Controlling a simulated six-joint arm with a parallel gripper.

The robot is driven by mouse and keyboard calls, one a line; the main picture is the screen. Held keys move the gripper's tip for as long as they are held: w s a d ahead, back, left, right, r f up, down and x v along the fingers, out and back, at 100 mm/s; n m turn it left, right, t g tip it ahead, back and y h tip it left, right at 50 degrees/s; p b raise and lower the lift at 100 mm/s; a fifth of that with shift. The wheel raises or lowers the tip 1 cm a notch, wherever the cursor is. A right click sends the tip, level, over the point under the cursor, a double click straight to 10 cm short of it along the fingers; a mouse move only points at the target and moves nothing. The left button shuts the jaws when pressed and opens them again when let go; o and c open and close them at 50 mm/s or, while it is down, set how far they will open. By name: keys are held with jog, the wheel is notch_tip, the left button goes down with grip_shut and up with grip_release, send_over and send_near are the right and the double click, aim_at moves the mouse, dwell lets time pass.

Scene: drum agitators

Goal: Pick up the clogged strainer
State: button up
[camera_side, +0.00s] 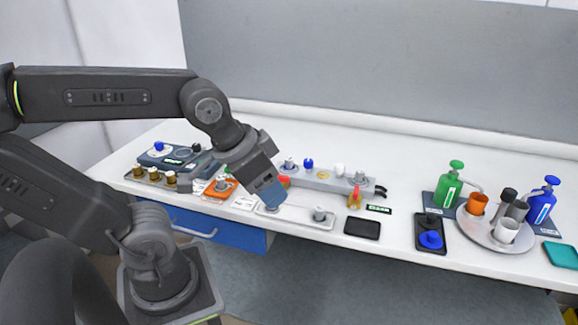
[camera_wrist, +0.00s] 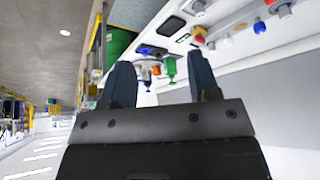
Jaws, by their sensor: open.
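My gripper (camera_side: 268,192) hangs over the left part of the bench, in front of the grey rack. In the wrist view its two dark fingers (camera_wrist: 162,78) are spread apart with nothing held between them. A white tray (camera_side: 292,220) lies under and beside my gripper. A grey knobbed piece (camera_side: 320,214) stands at its right end. The grey rack (camera_side: 325,182) behind holds several small knobbed pieces, grey, blue and white. I cannot tell which piece is the clogged strainer. My gripper hides part of the tray and rack.
Brass-coloured pieces stand in a tray (camera_side: 150,176) at the left. An orange plate (camera_side: 220,190) lies nearby. A black pad (camera_side: 362,228) is right of the white tray. Cups on a round tray (camera_side: 480,233), a green bottle (camera_side: 450,186) and a blue bottle (camera_side: 541,202) stand further right.

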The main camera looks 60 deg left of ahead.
jog(key=w+a+r+m+g, duration=0.2)
jog(key=w+a+r+m, duration=0.1)
jog(key=w+a+m, duration=0.4)
jog(key=m+g, duration=0.4)
jog(key=m, duration=0.7)
send_over(289, 158)
notch_tip(289, 158, down, 6)
notch_tip(289, 158, down, 14)
jog(key=shift+d+r, duration=0.15)
jog(key=shift+r, duration=0.1)
jog(key=c, duration=0.7)
jog(key=shift+r, duration=0.1)
